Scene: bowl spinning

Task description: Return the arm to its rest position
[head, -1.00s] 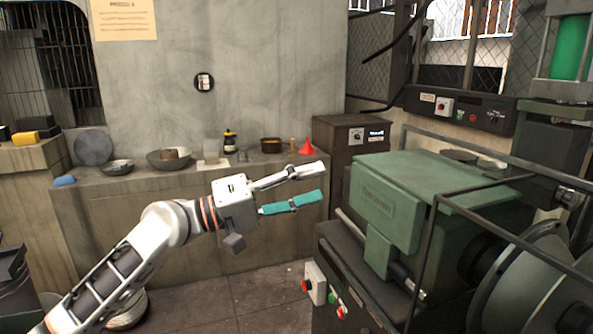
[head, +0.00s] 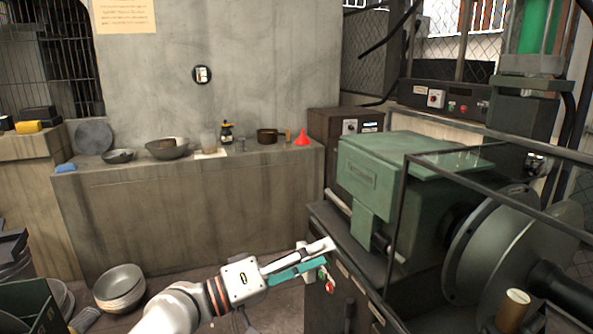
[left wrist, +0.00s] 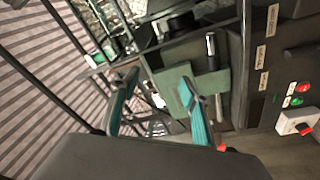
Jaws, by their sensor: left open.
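My left arm comes in from the bottom of the head view. Its gripper (head: 312,256) is low, in front of the dark base of the green machine (head: 375,180). The gripper holds nothing that I can see. In the left wrist view, its two teal-lined fingers (left wrist: 160,105) are spread apart with no object between them. The machine's green part (left wrist: 190,95) and its dark panel show beyond them. My right gripper is not in view.
A control box with a red button (left wrist: 297,122) is close to the gripper side. Stacked metal bowls (head: 120,288) rest on the floor at left. A machine wheel (head: 500,255) is at right.

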